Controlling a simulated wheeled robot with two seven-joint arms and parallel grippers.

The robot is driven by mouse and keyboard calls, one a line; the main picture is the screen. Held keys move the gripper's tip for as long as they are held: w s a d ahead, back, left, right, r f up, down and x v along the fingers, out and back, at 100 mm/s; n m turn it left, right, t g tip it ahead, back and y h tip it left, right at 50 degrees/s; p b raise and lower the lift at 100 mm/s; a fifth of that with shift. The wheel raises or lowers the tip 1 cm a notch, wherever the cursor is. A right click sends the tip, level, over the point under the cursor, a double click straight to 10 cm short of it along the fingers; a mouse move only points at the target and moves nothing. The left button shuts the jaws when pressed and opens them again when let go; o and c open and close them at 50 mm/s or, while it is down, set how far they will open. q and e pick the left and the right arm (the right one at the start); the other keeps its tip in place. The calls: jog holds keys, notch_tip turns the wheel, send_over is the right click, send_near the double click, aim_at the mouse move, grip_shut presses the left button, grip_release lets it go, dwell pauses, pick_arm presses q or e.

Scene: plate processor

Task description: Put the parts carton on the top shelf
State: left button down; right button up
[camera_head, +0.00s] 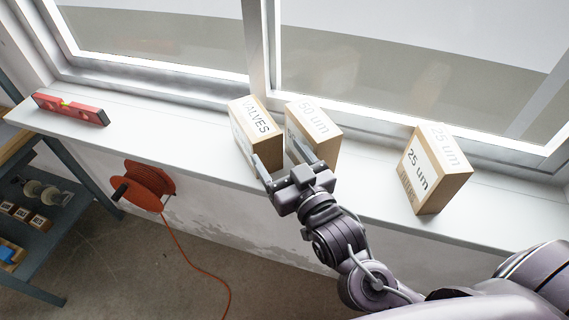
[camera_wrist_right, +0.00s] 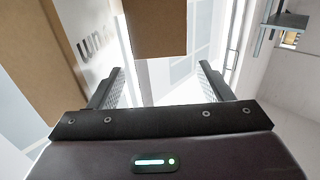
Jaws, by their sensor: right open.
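Three brown cartons with white labels stand on the window sill. The carton marked VALVES (camera_head: 262,137) is the leftmost, and the 50 um carton (camera_head: 322,132) stands close to its right. No carton label reads "parts". My right gripper (camera_head: 281,163) is open, with its fingers reaching toward the VALVES and 50 um cartons. In the right wrist view a plain brown carton face (camera_wrist_right: 158,28) is ahead between the open fingers, with nothing held. A carton with "um" lettering (camera_wrist_right: 45,60) is at left there. My left gripper is not in view.
The 25 um carton (camera_head: 446,187) stands farther right on the sill (camera_head: 375,180). A red level (camera_head: 70,108) lies at the sill's left end. An orange cable reel (camera_head: 148,184) hangs below. A blue-grey shelf unit (camera_head: 45,240) with small items stands at left.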

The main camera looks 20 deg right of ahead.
aim_at(268, 143)
jog(key=shift+s+f, duration=0.1)
jog(key=shift+s, duration=0.35)
jog(key=shift+o, duration=0.2)
jog(key=shift+s+d, duration=0.1)
jog(key=shift+s, duration=0.05)
jog(key=w, duration=0.2)
jog(key=w+b, duration=0.1)
jog(key=w, duration=0.1)
jog(key=w+a+f, duration=0.1)
jog(key=w, duration=0.1)
jog(key=shift+w+a+b, duration=0.1)
jog(key=shift+b, duration=0.2)
jog(key=w, duration=0.1)
jog(key=w+p, duration=0.1)
jog(key=w, duration=0.1)
jog(key=w+p, duration=0.1)
jog(key=w, duration=0.1)
jog(key=shift+w+a, duration=0.2)
jog(key=shift+a, duration=0.1)
jog(key=shift+w+a+f, duration=0.1)
jog(key=shift+w+f, duration=0.05)
jog(key=shift+w, duration=0.1)
jog(key=shift+s, duration=0.1)
jog(key=shift+c, duration=0.6)
jog(key=c, duration=1)
jog(key=shift+c, duration=1.1)
